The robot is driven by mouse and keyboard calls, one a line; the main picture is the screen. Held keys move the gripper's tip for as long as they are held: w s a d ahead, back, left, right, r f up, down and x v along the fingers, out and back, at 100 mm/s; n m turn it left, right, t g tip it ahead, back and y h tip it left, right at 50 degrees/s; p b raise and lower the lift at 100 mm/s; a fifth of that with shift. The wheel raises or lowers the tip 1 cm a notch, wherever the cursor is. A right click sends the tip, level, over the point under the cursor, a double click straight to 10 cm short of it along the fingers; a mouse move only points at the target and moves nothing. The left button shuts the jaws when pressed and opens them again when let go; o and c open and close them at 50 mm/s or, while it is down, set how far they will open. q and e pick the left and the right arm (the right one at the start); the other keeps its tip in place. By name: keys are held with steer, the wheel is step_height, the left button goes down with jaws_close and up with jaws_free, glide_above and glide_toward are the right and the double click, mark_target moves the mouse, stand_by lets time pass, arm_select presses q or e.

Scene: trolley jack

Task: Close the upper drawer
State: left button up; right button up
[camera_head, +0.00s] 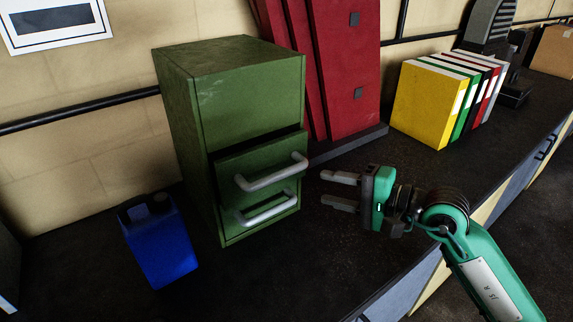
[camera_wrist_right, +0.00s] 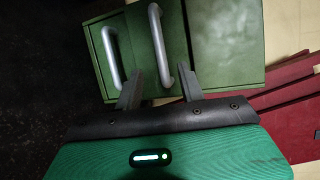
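A green cabinet (camera_head: 235,90) stands on the dark worktop with two silver-handled drawers in its lower half. The upper drawer (camera_head: 228,167) sticks out, with a dark gap above its front; its handle (camera_head: 271,174) faces the front right. The lower drawer's handle (camera_head: 265,211) is just below, and that drawer looks shut. My right gripper (camera_head: 324,188) is open and empty, a short way right of the upper handle, fingers pointing at the cabinet. In the right wrist view, the open fingers (camera_wrist_right: 158,88) overlap the drawer fronts near the upper handle (camera_wrist_right: 158,45); contact cannot be told. My left gripper is out of view.
A blue canister (camera_head: 162,245) stands left of the cabinet. Red panels (camera_head: 345,70) lean behind it. Yellow, green, red and other binders (camera_head: 430,100) stand at the back right. The worktop in front of the cabinet is clear up to its front edge.

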mark_target(283, 176)
steer(key=shift+h, duration=0.3)
steer(key=p+x, duration=0.6)
steer(key=x, duration=0.6)
steer(key=shift+w+a+r, duration=0.1)
steer(key=shift+w+a, duration=0.05)
steer(key=shift+w, duration=0.2)
steer(key=shift+w+a, duration=0.2)
steer(key=shift+a, duration=0.1)
jaws_close()
